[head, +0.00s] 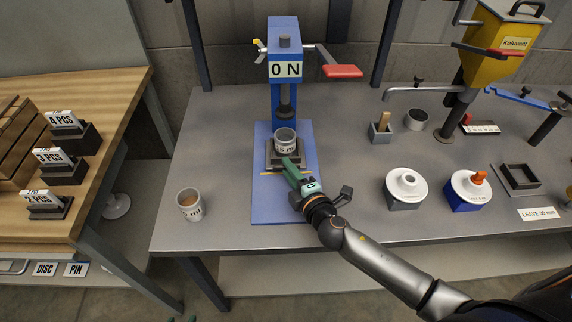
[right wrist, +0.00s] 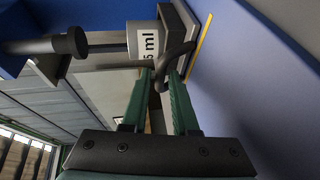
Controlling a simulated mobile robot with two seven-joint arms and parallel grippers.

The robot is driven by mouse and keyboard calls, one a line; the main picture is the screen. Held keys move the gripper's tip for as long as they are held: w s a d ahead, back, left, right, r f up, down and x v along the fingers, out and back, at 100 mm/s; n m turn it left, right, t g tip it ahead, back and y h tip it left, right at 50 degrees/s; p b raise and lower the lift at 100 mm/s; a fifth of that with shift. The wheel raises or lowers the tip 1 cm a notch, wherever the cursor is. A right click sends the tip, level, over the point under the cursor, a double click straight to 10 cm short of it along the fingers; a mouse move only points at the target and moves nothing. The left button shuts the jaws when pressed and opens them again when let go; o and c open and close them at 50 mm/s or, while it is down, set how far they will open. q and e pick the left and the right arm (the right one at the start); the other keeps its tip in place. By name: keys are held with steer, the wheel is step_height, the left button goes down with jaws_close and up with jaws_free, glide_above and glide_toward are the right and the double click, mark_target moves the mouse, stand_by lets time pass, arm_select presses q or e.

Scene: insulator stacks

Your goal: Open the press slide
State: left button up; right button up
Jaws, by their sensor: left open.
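The blue press (head: 284,68) stands at the back middle of the grey table, with a "0 N" display. Its dark slide (head: 272,160) sits low on the blue base plate, under the ram. A white cup (head: 284,144) marked in ml stands on the slide. My right gripper (head: 289,166) reaches the front of the slide. In the right wrist view, its green fingers (right wrist: 160,80) lie on both sides of the slide's dark curved handle (right wrist: 178,54); whether they clamp it is unclear.
A cup with brown contents (head: 190,204) stands at the table's front left. The press's red-handled lever (head: 342,71) juts right. Two round white-topped containers (head: 405,185) (head: 470,188) and a yellow hopper (head: 492,45) stand to the right. A wooden bench (head: 100,90) is at left.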

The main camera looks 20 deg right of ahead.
steer(key=shift+x, duration=0.85)
jaws_close()
stand_by(0.9)
